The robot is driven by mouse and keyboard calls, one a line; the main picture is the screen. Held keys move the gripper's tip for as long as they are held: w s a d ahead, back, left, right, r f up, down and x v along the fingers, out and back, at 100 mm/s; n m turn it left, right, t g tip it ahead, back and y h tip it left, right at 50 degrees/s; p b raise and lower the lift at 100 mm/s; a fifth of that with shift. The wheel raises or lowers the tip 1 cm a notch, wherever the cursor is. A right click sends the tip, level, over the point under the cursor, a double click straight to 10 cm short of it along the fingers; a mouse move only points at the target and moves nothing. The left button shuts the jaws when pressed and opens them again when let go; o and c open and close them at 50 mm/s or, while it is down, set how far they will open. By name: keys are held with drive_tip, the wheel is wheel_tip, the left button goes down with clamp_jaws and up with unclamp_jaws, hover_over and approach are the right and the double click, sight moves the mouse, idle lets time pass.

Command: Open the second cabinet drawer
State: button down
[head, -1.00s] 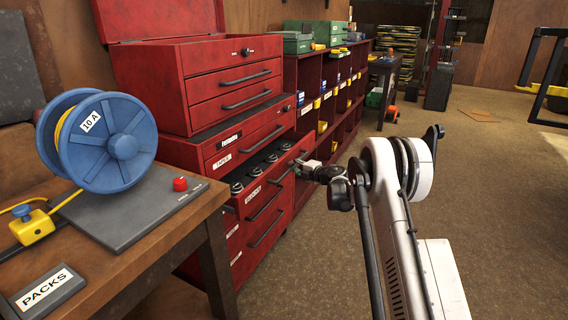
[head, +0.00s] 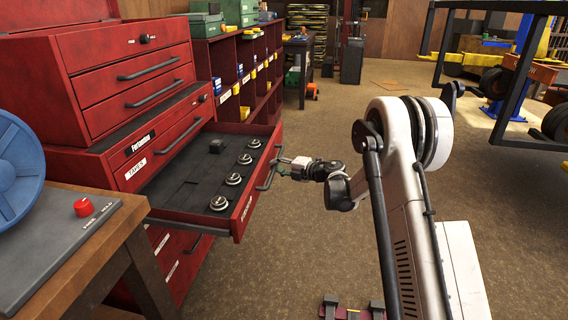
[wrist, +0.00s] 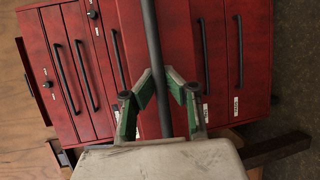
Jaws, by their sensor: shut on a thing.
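The red tool cabinet (head: 110,150) stands at the left in the head view. Its second drawer (head: 165,205), just below the drawer labelled TAPES (head: 135,169), is pulled well out. Several round metal items (head: 233,179) and a dark block (head: 216,146) lie in it. My gripper (head: 284,170) is at the handle (head: 265,182) on the drawer's front, toward its right end. In the wrist view, the green-sided fingers (wrist: 161,95) are shut on the dark handle bar (wrist: 152,40), which runs between them.
A wooden bench (head: 120,235) with a blue reel (head: 15,170) and a red button (head: 83,207) stands at the near left. Red shelving with bins (head: 240,75) is behind the cabinet. A mower lift frame (head: 510,85) is at the right. Open floor (head: 320,230) lies between.

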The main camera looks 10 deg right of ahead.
drive_tip(key=shift+s+d, duration=0.15)
drive_tip(key=shift+d, duration=0.3)
drive_tip(key=c, duration=1.7)
unclamp_jaws()
drive_tip(key=shift+c, duration=0.2)
drive_tip(key=v, duration=1.2)
